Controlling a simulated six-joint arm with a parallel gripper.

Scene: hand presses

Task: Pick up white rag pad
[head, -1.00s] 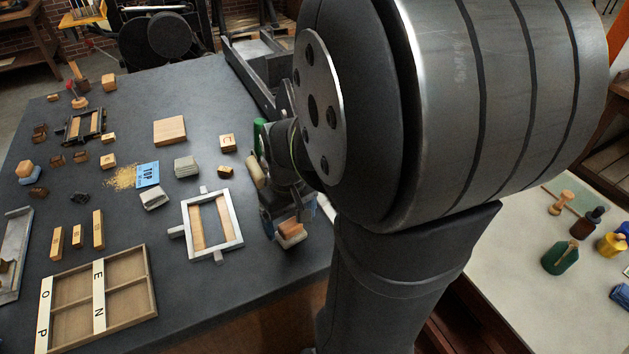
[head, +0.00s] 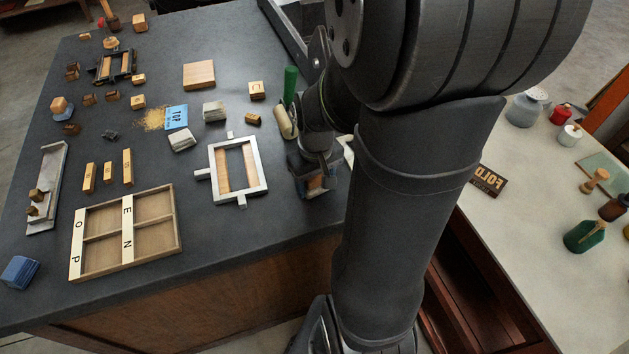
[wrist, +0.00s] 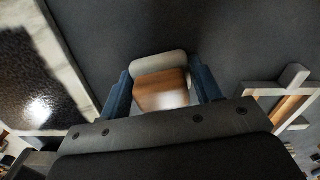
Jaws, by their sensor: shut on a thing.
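My gripper (head: 315,185) is low over the table, right of the metal frame. In the wrist view its blue fingers (wrist: 160,92) are shut on a wooden block (wrist: 160,91) with a rounded grey pad (wrist: 158,63) along its far edge. Whether the block touches the table is unclear.
A metal frame (head: 263,178) stands left of my gripper. A green-handled roller (head: 290,88) lies behind it. A wooden tray (head: 168,245) with letter strips is at the front left. A glossy dark slab (wrist: 25,75) shows at left in the wrist view.

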